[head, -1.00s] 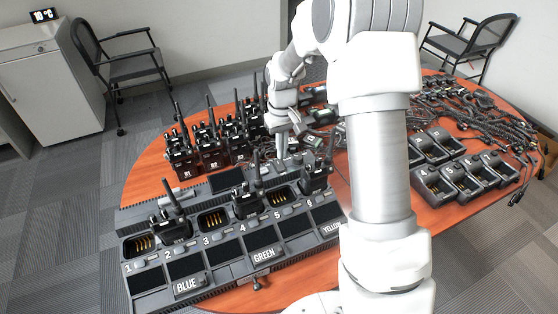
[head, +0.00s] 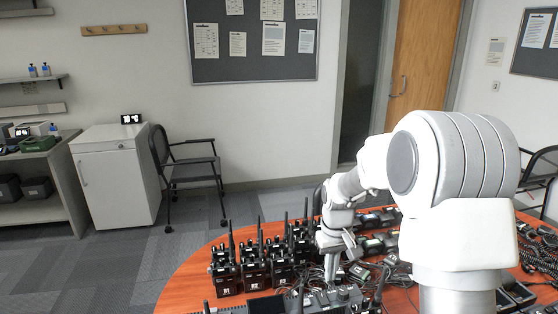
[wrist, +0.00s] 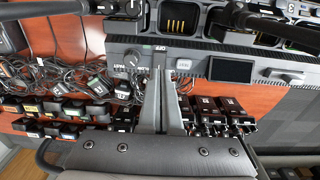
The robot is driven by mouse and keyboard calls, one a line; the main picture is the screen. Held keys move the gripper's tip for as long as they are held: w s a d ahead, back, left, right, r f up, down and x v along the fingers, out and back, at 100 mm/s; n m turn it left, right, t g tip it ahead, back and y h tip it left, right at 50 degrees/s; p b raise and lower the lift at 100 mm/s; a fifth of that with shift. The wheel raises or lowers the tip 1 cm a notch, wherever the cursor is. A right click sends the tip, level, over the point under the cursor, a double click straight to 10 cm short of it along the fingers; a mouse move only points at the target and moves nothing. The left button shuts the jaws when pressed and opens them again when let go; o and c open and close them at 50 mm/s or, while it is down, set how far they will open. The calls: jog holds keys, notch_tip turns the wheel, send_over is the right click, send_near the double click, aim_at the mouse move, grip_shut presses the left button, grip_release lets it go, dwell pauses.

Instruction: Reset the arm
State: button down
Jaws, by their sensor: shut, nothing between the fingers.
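My arm reaches over the round wooden table on the right side of the head view, bent at the elbow. My gripper (head: 331,283) points down just above the back edge of the charger station (head: 345,297), close to its control end. In the wrist view my gripper (wrist: 161,75) has its two grey fingers together, with nothing between them. They point at the charger station's panel (wrist: 205,66), which has a knob and a small dark screen. I cannot tell whether the fingertips touch it.
Several handheld radios (head: 255,273) stand with upright antennas left of my gripper. Cables and battery packs (wrist: 65,85) lie beside it on the table (head: 190,285). A chair (head: 185,165) and white cabinet (head: 117,180) stand behind. The space above the table's left side is clear.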

jog(key=s+r+m+t, duration=0.1)
jog(key=s+r+t, duration=0.3)
jog(key=s+r, duration=1.3)
jog(key=s+m+t, duration=0.1)
jog(key=s, duration=0.8)
jog(key=shift+r, duration=0.35)
jog(key=shift+a, duration=0.2)
